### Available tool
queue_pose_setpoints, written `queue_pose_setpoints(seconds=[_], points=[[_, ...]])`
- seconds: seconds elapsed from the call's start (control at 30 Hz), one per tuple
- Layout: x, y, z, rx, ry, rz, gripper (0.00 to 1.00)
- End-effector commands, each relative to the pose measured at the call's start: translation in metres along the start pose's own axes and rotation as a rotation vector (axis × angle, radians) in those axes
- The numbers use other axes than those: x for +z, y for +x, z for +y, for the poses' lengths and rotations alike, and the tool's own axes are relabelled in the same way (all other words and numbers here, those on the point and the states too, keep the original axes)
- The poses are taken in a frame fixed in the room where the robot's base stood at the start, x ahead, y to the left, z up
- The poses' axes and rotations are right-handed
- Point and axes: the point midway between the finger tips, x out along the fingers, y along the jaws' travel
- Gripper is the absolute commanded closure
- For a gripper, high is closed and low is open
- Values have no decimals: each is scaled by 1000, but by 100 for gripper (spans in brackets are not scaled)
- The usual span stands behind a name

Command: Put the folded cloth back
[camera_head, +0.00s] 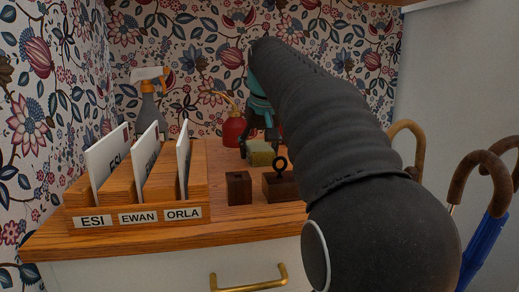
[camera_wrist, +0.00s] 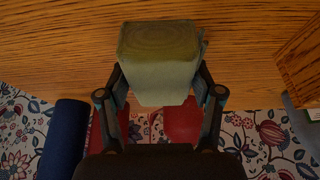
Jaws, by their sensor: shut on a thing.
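The folded cloth (camera_wrist: 158,45) is a small yellow-green block with a paler flap hanging down its near side in the wrist view. My gripper (camera_wrist: 160,78) is shut on it, one finger at each side. In the head view the cloth (camera_head: 262,153) is low over the back of the wooden cabinet top (camera_head: 165,236), beyond two dark wooden blocks. My teal-and-black gripper (camera_head: 260,128) comes down on it from above. I cannot tell whether the cloth touches the top. My arm hides the area to its right.
A spray bottle (camera_head: 149,113) and a red can (camera_head: 233,130) stand behind. A plain dark block (camera_head: 239,188) and one with a black ring (camera_head: 280,187) stand in front. Umbrellas (camera_head: 484,225) are at right.

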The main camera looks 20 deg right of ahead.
Motion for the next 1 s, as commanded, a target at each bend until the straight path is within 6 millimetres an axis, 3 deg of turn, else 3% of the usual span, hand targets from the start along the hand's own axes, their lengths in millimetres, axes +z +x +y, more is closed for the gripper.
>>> queue_pose_setpoints(seconds=[0.03,0.13,0.57,0.67,1.0], points=[[1,2,0,0,0,0,32],[0,1,0,0,0,0,9],[-1,-6,0,0,0,1,9],[-2,-18,0,0,0,1,9],[-2,-86,0,0,0,2,9]])
